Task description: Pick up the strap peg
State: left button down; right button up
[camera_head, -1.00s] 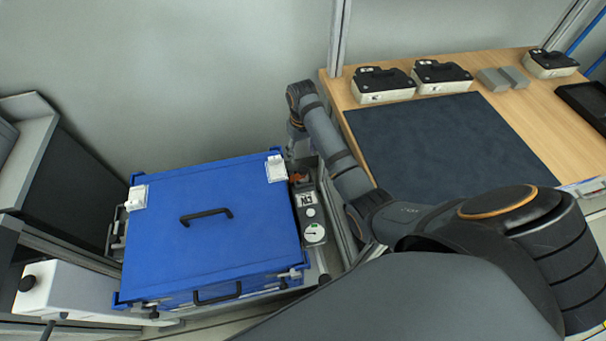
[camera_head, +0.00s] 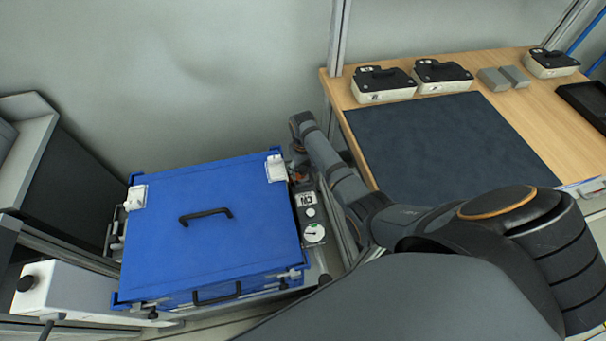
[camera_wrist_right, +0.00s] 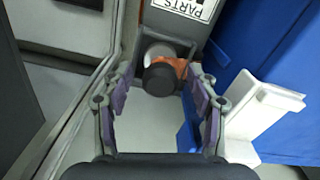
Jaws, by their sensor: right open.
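What looks like the strap peg (camera_wrist_right: 160,78), a dark round-ended piece with an orange part beside it, sits by a grey holder in the right wrist view. My right gripper (camera_wrist_right: 160,98) is open, its two fingers on either side of the peg's near end, with no clear contact. In the head view my right gripper (camera_head: 297,154) points down behind the control panel, beside the blue box's back right corner. It is small and partly hidden by my arm there. My left gripper is in neither view.
The blue box (camera_head: 230,215) with a black handle and white corner pieces (camera_head: 275,168) stands close beside the gripper. A panel with a gauge (camera_head: 314,233) lies at its right. A wooden table (camera_head: 520,110) with a dark mat (camera_head: 440,145) is farther right.

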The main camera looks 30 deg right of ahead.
grip_shut()
dwell(0.3)
jog(key=shift+r, duration=0.1)
